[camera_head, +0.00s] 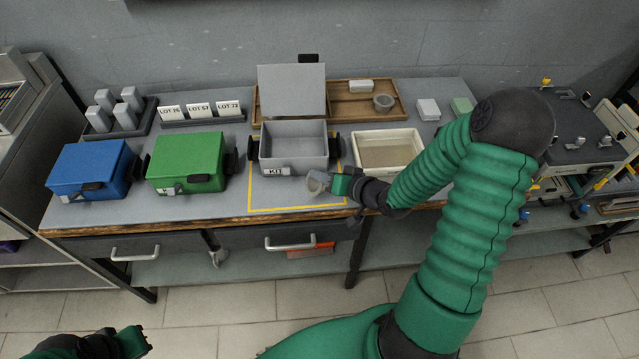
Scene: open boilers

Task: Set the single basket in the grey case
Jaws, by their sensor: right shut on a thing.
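The grey case (312,165) stands open on the bench with its lid (292,90) raised at the back, and its inside looks empty. A label reading KIT is on its front. My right gripper (327,183) is shut on the basket (316,182), a small pale round thing, just in front of the case's lower right corner. The basket is outside the case; whether it touches the bench is unclear. My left gripper (138,341) is low at the bottom left, away from the bench, its jaws too unclear to judge.
A shut blue case (88,165) and a shut green case (187,158) stand left of the grey one. A cream tray (388,137) stands right of it.

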